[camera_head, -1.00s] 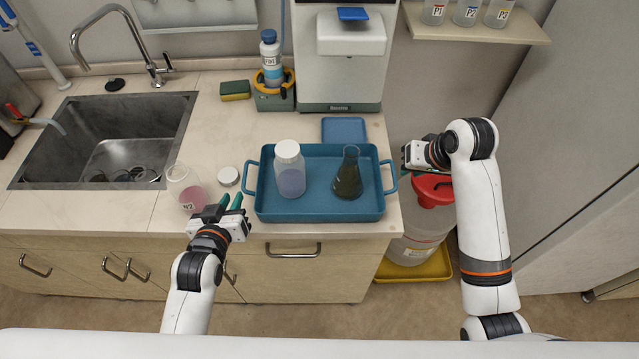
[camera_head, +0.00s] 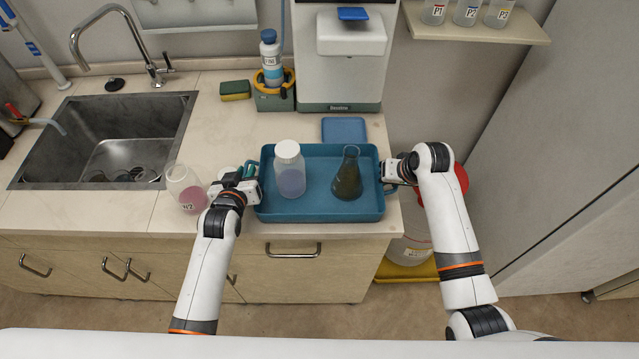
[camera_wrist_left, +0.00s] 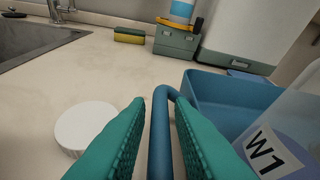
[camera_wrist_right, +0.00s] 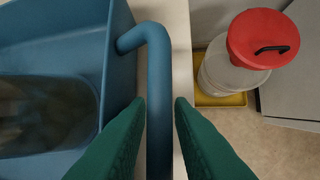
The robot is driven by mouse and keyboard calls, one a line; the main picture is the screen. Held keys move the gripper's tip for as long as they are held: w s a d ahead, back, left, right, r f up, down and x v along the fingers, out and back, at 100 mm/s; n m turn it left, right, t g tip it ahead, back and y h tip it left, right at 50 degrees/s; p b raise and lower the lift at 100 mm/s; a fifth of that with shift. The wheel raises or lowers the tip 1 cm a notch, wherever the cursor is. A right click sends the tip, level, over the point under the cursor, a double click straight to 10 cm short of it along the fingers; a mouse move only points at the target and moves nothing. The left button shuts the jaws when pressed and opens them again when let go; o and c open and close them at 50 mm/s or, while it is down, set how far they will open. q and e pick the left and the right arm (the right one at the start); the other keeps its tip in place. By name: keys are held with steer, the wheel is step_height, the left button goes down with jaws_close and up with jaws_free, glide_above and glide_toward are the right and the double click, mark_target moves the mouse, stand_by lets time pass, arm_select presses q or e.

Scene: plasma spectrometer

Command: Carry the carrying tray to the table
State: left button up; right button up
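The blue carrying tray (camera_head: 318,209) sits on the counter at its front edge. It holds a capped white bottle (camera_head: 290,168) with a purple liquid, labelled W1 in the left wrist view (camera_wrist_left: 270,155), and a dark conical flask (camera_head: 347,178). My left gripper (camera_head: 250,172) is at the tray's left handle; in the left wrist view its green fingers stand open on either side of the handle (camera_wrist_left: 161,130). My right gripper (camera_head: 388,172) is at the right handle; in the right wrist view its fingers are open with the handle (camera_wrist_right: 158,90) between them. Gaps show beside both handles.
A bottle with pink liquid (camera_head: 186,190) and a white lid (camera_wrist_left: 85,128) are left of the tray. The sink (camera_head: 105,140) is further left. A white machine (camera_head: 340,60) stands behind. A red-lidded container (camera_wrist_right: 262,40) stands on the floor at right.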

arm_select(q)
steer(key=shift+c, duration=0.4)
arm_select(e)
steer(key=shift+c, duration=0.3)
arm_select(q)
jaws_close()
arm_select(e)
jaws_close()
arm_select(q)
steer(key=shift+r, duration=0.25)
arm_select(e)
steer(key=shift+r, duration=0.25)
